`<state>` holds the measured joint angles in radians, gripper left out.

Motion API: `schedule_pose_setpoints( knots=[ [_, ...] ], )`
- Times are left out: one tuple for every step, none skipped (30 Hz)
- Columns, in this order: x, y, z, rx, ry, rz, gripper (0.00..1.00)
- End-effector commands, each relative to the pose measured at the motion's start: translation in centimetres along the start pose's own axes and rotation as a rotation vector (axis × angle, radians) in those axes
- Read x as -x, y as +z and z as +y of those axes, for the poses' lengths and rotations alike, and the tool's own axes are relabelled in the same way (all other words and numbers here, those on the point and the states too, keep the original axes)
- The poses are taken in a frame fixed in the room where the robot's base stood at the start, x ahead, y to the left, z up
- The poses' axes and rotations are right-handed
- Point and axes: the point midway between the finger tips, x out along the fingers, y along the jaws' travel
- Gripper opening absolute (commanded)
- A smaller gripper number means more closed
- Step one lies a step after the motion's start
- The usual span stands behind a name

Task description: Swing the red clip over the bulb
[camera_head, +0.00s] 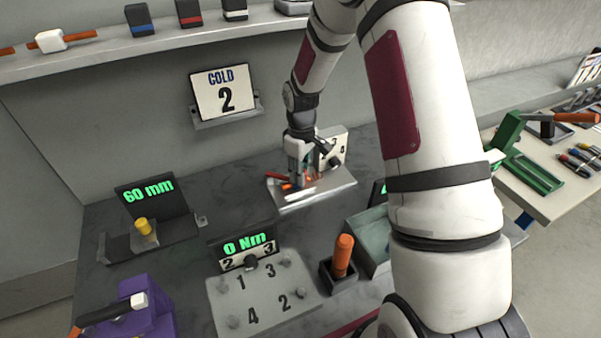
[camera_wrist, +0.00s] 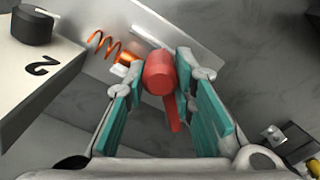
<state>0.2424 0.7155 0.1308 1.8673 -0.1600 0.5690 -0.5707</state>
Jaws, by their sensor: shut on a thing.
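My gripper (camera_wrist: 162,92) is shut on the red clip (camera_wrist: 158,73), whose round red knob sits between the teal fingertips in the wrist view. A thin red bar (camera_wrist: 171,112) runs from the knob back between the fingers. An orange part with a white end, seemingly the bulb (camera_wrist: 122,64), lies just left of the knob, beside an orange coil (camera_wrist: 101,42). The fingers partly hide this area. In the head view my gripper (camera_head: 298,172) is low over a light metal plate (camera_head: 325,187), with a red piece (camera_head: 278,176) showing at its left.
A white numbered card (camera_head: 335,146) stands close behind my gripper. In front are a 0 Nm display (camera_head: 243,247), a numbered bolt plate (camera_head: 262,298) and an orange-handled tool (camera_head: 343,254). A 60 mm gauge (camera_head: 150,205) stands left. Bare dark bench lies left of the plate.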

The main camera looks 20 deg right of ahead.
Motion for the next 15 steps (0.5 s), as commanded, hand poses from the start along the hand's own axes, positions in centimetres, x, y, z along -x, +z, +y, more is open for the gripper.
schedule_pose_setpoints(
  knots=[
    [0.02, -0.01, -0.02, 0.0, 0.0, 0.0, 0.0],
    [0.02, -0.02, -0.02, 0.0, 0.0, 0.0, 0.0],
    [0.02, -0.02, -0.02, 0.0, 0.0, 0.0, 0.0],
    [0.02, -0.02, -0.02, -0.001, 0.0, 0.0, 0.0],
    [0.02, -0.02, -0.02, -0.001, 0.0, 0.0, 0.0],
    [0.02, -0.02, -0.02, -0.001, 0.0, 0.0, 0.33],
    [0.02, -0.02, -0.02, -0.001, 0.0, 0.0, 0.4],
    [0.02, -0.02, -0.02, -0.001, 0.0, 0.0, 0.44],
    [0.02, -0.02, -0.02, -0.001, 0.0, 0.0, 0.44],
    [0.02, -0.02, -0.02, -0.001, 0.0, 0.0, 0.44],
    [0.01, -0.02, -0.02, -0.001, 0.0, 0.0, 0.44],
    [0.01, -0.01, -0.02, -0.001, 0.0, 0.0, 0.44],
    [0.01, -0.01, -0.02, -0.002, 0.0, 0.0, 0.44],
    [0.01, -0.01, -0.02, -0.002, 0.0, 0.0, 0.44],
    [0.01, -0.01, -0.02, -0.002, 0.0, 0.0, 0.44]
  ],
)
